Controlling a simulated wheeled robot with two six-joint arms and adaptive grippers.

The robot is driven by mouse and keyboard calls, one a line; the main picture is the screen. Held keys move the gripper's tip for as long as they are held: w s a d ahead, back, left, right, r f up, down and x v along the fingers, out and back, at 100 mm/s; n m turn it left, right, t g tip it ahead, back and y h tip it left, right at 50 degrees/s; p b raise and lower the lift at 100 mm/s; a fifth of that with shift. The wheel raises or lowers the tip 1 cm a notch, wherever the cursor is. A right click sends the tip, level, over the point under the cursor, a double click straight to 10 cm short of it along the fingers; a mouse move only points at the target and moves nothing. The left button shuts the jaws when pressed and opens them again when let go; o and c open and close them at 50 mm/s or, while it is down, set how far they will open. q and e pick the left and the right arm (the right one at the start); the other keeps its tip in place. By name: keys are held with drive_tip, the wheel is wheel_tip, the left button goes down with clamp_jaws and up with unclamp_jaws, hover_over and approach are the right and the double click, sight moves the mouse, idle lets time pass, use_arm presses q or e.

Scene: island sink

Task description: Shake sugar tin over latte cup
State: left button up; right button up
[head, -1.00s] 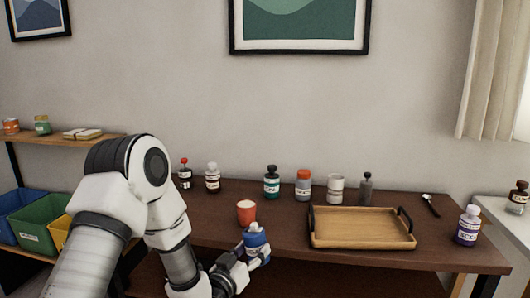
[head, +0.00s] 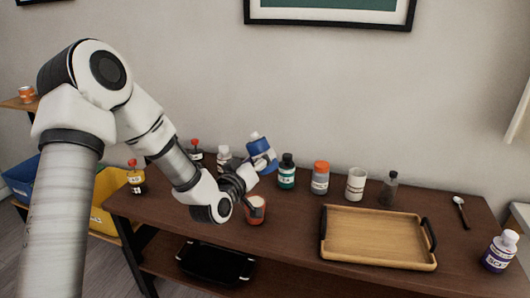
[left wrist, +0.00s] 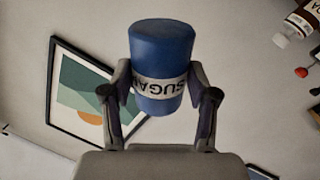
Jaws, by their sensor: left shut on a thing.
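The orange cup (head: 256,215), likely the latte cup, stands on the brown table below the gripper. It looks light-filled inside; part of its rim is hidden by the gripper. My right gripper is not in view.
Several bottles and jars stand along the table's back, including a green one (head: 287,172), an orange-capped one (head: 320,178) and a white cup (head: 356,184). A wooden tray (head: 378,262) lies right of the orange cup. A black tray (head: 215,262) is on the lower shelf.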

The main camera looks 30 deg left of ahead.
use_arm(q)
drive_tip(key=shift+s+r, duration=0.4)
drive_tip(key=shift+s, duration=0.25)
wheel_tip(320, 180, down, 7)
drive_tip(key=d+n+b, duration=0.1)
drive_tip(key=n+b, duration=1.1)
drive_tip(key=n, duration=0.4)
drive_tip(key=shift+w+d+f+b, duration=0.15)
drive_tip(key=shift+w+d+b, duration=0.15)
drive_tip(key=shift+w+d, duration=0.1)
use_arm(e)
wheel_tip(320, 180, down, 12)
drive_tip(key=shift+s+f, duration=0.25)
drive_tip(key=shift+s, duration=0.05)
use_arm(q)
drive_tip(key=r+m, duration=0.1)
drive_tip(key=m, duration=0.1)
drive_tip(key=m+p, duration=0.1)
drive_tip(key=m, duration=0.1)
drive_tip(key=shift+r+p, duration=0.3)
drive_tip(key=shift+r, duration=0.05)
drive_tip(key=m, duration=0.4)
drive_tip(key=shift+r+p, duration=0.25)
drive_tip(key=shift+p, duration=0.1)
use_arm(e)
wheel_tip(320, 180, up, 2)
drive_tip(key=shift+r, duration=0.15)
